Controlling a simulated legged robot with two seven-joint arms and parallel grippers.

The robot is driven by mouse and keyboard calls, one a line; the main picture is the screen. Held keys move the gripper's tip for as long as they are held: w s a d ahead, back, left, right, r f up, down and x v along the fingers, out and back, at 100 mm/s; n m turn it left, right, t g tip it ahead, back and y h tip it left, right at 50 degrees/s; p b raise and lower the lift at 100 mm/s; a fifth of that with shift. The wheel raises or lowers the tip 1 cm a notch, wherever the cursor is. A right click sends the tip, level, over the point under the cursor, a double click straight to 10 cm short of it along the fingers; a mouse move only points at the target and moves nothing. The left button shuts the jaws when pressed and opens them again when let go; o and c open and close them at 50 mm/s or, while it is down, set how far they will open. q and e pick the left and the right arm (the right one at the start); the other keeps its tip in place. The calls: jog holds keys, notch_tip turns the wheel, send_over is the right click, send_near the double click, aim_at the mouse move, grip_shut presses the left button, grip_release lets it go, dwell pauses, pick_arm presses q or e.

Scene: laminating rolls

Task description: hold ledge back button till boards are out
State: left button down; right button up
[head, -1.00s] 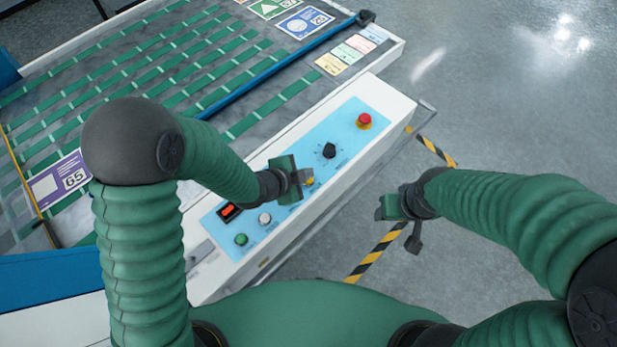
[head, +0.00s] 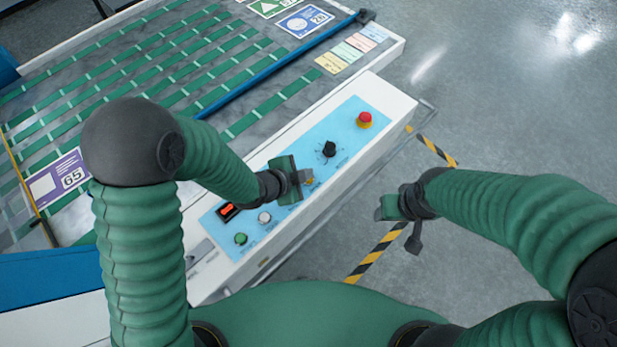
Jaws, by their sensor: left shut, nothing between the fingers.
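My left gripper (head: 304,178) is shut and empty, with its fingertips over the light-blue control panel (head: 300,150), at a small yellow button (head: 309,181). The gripper covers part of this button, and I cannot tell whether it is pressed down. Printed boards lie on the machine bed: a purple-and-white one marked 65 (head: 60,180) at the left, a blue one (head: 304,21) and a green one (head: 272,6) at the far end. My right gripper (head: 383,209) hangs over the floor right of the panel; its fingers are too unclear to read.
The panel also carries a green button (head: 240,239), a white button (head: 264,218), an orange-lit switch (head: 228,211), a black knob (head: 329,149) and a red stop button (head: 365,119). A blue bar (head: 270,72) crosses the bed. Striped tape (head: 378,250) marks the open floor.

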pick_arm(q)
jog(key=shift+f+b, duration=0.4)
dwell(0.6)
dwell(2.7)
jog(key=shift+r+p, duration=0.7)
jog(key=shift+r, duration=0.2)
jog(key=shift+r, duration=0.1)
notch_tip(320, 180, up, 5)
jog(key=p, duration=0.4)
